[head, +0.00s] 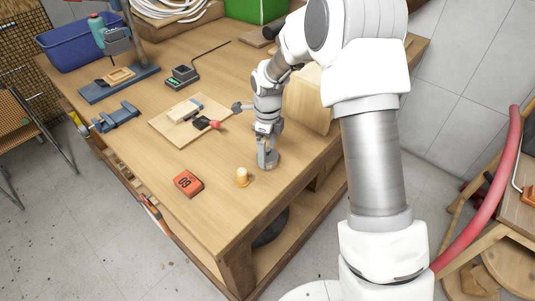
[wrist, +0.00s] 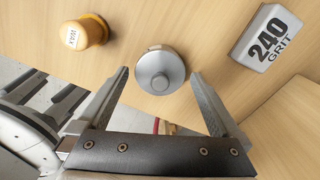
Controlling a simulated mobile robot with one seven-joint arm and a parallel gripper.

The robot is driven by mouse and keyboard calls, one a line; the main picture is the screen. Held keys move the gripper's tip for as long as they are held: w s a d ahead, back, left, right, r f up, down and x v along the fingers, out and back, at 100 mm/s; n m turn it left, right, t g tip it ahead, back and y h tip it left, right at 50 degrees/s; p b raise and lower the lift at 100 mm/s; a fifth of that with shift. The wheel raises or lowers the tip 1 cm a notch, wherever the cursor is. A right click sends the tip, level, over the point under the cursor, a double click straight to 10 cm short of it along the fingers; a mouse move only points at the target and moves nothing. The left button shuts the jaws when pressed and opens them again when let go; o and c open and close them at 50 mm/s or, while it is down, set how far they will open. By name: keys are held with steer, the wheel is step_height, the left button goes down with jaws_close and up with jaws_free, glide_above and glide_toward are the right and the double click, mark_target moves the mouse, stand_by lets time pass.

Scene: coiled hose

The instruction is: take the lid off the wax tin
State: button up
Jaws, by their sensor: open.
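The wax tin (wrist: 152,50) is a small round grey metal tin seen from above in the wrist view, its lid (wrist: 160,72) bearing a raised round knob in the middle. My gripper (wrist: 159,76) is open, with one finger on each side of the lid and a visible gap on both sides. In the head view my gripper (head: 267,160) points down at the tabletop near its right front edge. There I cannot make out the tin apart from the fingers.
A yellow labelled pot (wrist: 86,32) stands left of the tin. A grey 240 grit block (wrist: 265,37) lies to its right. On the workbench (head: 215,210) are an orange 60 block (head: 188,183), a board with tools (head: 190,122) and a blue clamp (head: 117,117). The bench edge is close.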

steer(key=c, duration=1.2)
steer(key=shift+o, duration=0.2)
steer(key=shift+r, duration=0.1)
